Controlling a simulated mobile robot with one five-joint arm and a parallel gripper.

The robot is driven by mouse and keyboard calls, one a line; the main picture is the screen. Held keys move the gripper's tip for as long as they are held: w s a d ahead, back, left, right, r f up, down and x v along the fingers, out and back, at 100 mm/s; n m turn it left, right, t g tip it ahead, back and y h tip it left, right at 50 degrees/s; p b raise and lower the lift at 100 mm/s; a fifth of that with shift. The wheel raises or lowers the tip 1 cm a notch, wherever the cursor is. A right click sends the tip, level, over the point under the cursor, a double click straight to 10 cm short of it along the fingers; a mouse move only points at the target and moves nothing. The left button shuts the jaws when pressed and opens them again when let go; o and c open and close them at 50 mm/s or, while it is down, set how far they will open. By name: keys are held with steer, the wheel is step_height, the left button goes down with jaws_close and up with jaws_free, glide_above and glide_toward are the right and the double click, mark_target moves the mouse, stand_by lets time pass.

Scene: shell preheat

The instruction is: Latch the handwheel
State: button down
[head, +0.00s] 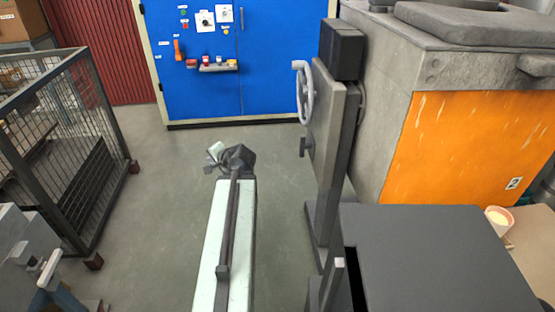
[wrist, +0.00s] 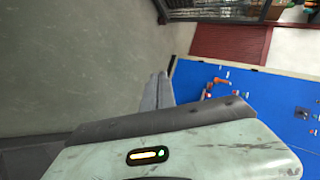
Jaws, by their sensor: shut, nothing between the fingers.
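The handwheel (head: 304,92) is a pale grey spoked wheel. It sits on the left face of a grey upright panel on a post, right of centre in the head view, seen nearly edge-on. A small dark lever (head: 303,147) sticks out below it on the same panel. My gripper (head: 213,154) is at the end of my outstretched arm, left of the handwheel and clear of it. Its fingers (wrist: 158,90) also show in the wrist view, shut with nothing between them. The handwheel is not in the wrist view.
A blue cabinet (head: 260,70) with buttons and switches stands at the back. A large grey furnace with an orange side (head: 470,145) stands right of the post. A wire-mesh cage (head: 75,150) is at the left. Grey floor (head: 155,230) lies open between cage and arm.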

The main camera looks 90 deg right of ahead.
steer(key=s+d+m+g+h+b, duration=0.1)
steer(key=s+m+g+h, duration=0.1)
steer(key=s, duration=0.9)
steer(key=s+d+f+m+g+h+b, duration=0.1)
steer(key=s+m, duration=0.3)
steer(key=s, duration=0.8)
steer(key=s+d+m+g+h+b, duration=0.1)
steer(key=s+m+g+h+b, duration=0.1)
steer(key=s, duration=1)
steer(key=shift+s+d+f+m+g+h+b, duration=0.3)
steer(key=shift+f+m+g+h+b, duration=0.15)
steer(key=shift+m+b, duration=0.35)
steer(key=shift+r, duration=0.1)
